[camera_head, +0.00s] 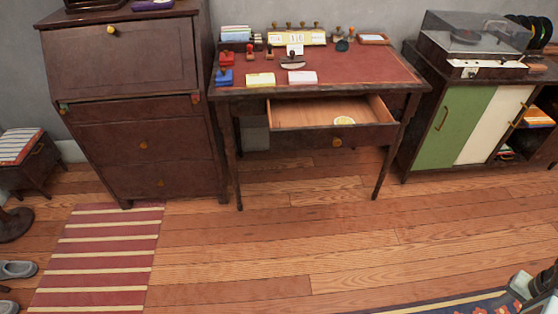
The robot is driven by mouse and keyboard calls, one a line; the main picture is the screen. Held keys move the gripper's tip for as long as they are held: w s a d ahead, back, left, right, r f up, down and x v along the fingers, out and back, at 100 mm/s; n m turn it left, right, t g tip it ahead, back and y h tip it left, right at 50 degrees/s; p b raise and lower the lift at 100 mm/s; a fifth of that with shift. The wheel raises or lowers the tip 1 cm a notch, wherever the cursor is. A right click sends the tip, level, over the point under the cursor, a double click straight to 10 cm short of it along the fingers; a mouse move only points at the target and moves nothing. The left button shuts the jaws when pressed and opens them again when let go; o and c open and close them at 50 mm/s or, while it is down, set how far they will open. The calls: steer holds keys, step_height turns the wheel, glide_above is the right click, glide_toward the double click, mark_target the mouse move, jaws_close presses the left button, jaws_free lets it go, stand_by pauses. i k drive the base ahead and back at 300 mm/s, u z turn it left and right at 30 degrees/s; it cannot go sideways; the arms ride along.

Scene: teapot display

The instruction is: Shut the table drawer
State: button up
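A dark wooden table (395,72) with a red top stands at the back, just right of the picture's middle. Its drawer (310,139) is pulled out toward me, with a small round brass knob (337,142) on its front. A small pale yellow round thing (344,120) lies inside the drawer. The far part of the drawer is hidden under the tabletop. A grey and dark piece shows at the lower right corner; I cannot tell whether it is part of my arm. My gripper cannot be made out in this view.
Stamps, cards and blocks stand on the tabletop. A dark wooden bureau (140,135) stands close on the left. A cabinet with a green door (453,128) and a record player (472,45) stands on the right. The wooden floor (270,240) before the table is clear. A striped rug (100,258) lies left.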

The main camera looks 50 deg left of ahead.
mark_target(315, 116)
steer(key=k, duration=0.95)
steer(key=u, duration=1.3)
steer(key=i, duration=0.7)
